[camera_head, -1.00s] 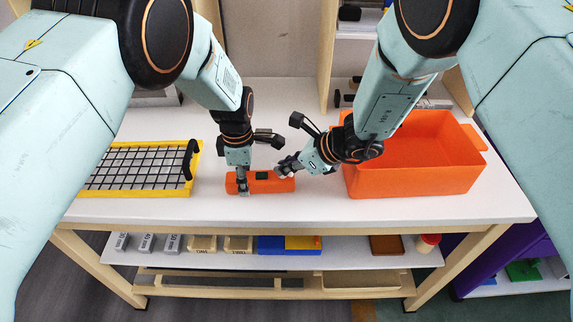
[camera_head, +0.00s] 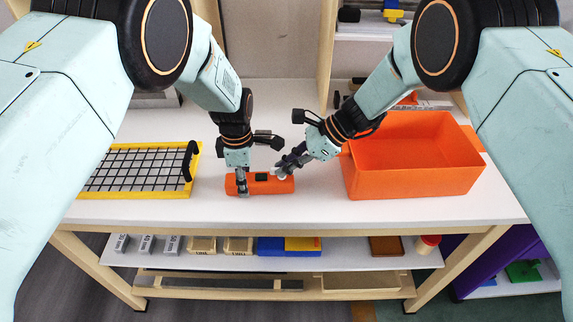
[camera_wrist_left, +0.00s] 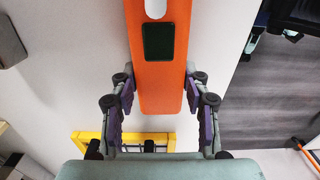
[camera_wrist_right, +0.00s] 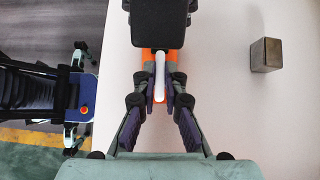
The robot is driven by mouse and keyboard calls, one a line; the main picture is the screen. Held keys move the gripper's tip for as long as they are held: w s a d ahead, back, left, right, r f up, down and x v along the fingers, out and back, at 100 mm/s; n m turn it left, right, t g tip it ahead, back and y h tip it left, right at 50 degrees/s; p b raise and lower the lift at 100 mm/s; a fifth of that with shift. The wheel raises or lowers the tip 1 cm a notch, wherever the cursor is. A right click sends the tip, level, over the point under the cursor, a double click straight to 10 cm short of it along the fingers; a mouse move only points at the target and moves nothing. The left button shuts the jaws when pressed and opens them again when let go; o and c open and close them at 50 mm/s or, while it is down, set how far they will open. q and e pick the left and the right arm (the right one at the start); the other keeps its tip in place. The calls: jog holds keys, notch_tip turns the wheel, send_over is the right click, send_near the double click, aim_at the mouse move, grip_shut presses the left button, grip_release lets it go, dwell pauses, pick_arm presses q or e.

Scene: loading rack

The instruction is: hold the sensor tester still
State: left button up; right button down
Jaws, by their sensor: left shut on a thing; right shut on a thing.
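The sensor tester is an orange bar (camera_head: 266,187) with a dark screen, lying on the white table. My left gripper (camera_head: 243,185) comes down on its left part and is shut on it. In the left wrist view the tester (camera_wrist_left: 160,75) runs between the fingers (camera_wrist_left: 160,110), with its dark screen and a white part above. My right gripper (camera_head: 279,170) is at the tester's right part. In the right wrist view it (camera_wrist_right: 160,105) is shut on a narrow white piece (camera_wrist_right: 159,75), with orange showing behind. I cannot tell whether this piece is separate from the tester.
A yellow-framed black grid rack (camera_head: 140,194) is left of the tester. A large orange bin (camera_head: 415,180) stands to its right. The white table (camera_head: 300,210) is clear in front. A lower shelf (camera_head: 345,254) holds blocks and small trays.

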dwell(0.3)
jog(key=c, duration=1.4)
grip_release()
jog(key=v, duration=1.2)
pick_arm(q)
jog(key=o, duration=1.4)
